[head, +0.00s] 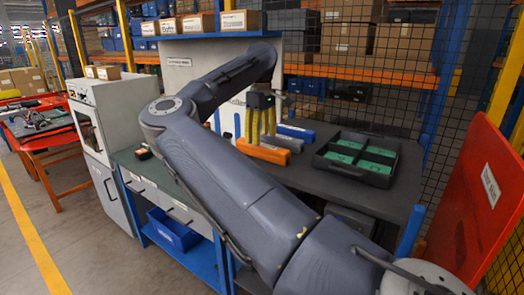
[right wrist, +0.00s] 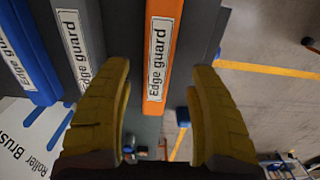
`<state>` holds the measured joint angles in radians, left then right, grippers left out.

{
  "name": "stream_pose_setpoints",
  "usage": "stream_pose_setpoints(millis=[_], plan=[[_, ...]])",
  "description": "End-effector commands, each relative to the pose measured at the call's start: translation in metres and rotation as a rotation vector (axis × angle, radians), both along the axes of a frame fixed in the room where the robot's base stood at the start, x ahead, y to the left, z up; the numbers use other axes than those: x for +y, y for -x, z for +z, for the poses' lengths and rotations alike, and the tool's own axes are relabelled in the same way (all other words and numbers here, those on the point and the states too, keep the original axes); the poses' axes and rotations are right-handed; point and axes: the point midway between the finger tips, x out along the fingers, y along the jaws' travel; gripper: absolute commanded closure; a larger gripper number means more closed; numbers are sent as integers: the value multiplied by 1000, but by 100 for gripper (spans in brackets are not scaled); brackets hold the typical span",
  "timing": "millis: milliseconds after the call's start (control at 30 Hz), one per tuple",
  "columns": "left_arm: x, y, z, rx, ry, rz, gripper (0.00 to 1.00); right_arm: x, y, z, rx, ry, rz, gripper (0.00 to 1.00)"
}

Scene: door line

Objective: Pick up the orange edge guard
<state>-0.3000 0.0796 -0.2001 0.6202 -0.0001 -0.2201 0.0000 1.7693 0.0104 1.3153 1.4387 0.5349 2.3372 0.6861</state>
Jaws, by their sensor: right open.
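The orange edge guard (head: 262,152) lies on the dark workbench top, at the near end of a row of guards. My right gripper (head: 258,138) is above it with yellow fingers pointing down. In the right wrist view the orange edge guard (right wrist: 158,60), with its white "Edge guard" label, runs between the two spread fingers of the right gripper (right wrist: 162,72). A gap shows on each side of the guard, so the gripper is open and not clamped on it. My left gripper is not in view.
A grey edge guard (head: 284,142) and a blue edge guard (head: 297,133) lie close behind the orange one. A black tray (head: 393,175) with green pieces stands to the right. A white panel (head: 236,105) rises behind. A red board (head: 470,190) stands at the right edge.

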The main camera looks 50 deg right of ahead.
Motion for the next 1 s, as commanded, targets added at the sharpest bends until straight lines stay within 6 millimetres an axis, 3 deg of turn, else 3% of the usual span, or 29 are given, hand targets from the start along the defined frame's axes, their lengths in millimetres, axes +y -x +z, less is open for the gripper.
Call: stream_pose_setpoints(millis=[500, 867, 1000], plan=[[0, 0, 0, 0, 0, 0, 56, -3, 0, -49, 0, 0, 0, 40], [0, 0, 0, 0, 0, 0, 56, -3, 0, -52, -1, 1, 1, 41], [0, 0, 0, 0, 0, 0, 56, -3, 0, -52, -1, 1, 1, 57]])
